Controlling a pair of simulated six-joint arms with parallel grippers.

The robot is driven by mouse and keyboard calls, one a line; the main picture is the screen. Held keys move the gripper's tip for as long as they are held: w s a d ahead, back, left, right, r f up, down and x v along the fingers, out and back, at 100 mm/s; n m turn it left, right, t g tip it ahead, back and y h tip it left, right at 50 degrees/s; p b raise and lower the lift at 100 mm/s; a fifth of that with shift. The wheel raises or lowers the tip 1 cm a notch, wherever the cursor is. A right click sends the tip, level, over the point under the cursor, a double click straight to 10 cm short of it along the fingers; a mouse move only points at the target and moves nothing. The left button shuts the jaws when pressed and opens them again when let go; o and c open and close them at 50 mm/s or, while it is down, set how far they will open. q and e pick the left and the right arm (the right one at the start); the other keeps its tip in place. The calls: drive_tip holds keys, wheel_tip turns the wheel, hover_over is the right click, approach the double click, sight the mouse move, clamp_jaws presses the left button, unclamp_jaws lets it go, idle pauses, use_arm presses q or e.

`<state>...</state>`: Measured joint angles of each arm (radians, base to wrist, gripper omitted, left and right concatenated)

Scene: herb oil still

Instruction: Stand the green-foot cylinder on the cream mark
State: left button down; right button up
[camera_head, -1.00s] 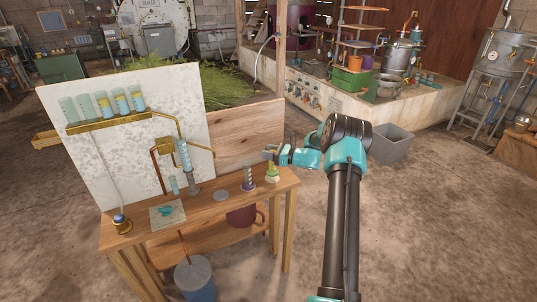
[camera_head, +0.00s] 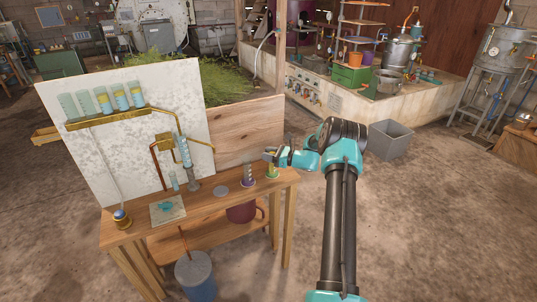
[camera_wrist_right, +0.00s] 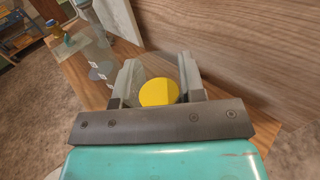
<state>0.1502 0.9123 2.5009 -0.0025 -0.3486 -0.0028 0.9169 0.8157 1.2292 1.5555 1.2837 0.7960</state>
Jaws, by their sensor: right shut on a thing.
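The green-foot cylinder (camera_head: 272,171) is upright at the right end of the wooden bench, with yellow in it. My right gripper (camera_head: 269,156) is shut on its upper part. In the right wrist view its round yellow top (camera_wrist_right: 158,92) sits between the two fingers. Its foot is small in the head view, and I cannot tell whether it touches the bench. I cannot make out the cream mark clearly; the cylinder may cover it. My left gripper is not in view.
A purple-foot cylinder (camera_head: 248,175) stands just left of the held one. A pale grey disc (camera_head: 221,191) lies farther left on the bench (camera_head: 205,202). A wooden back panel (camera_head: 250,130) rises close behind. A mat (camera_head: 167,210) lies at the left.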

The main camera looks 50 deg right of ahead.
drive_tip(key=shift+f, duration=0.15)
drive_tip(key=o, duration=1)
drive_tip(key=v, duration=1.2)
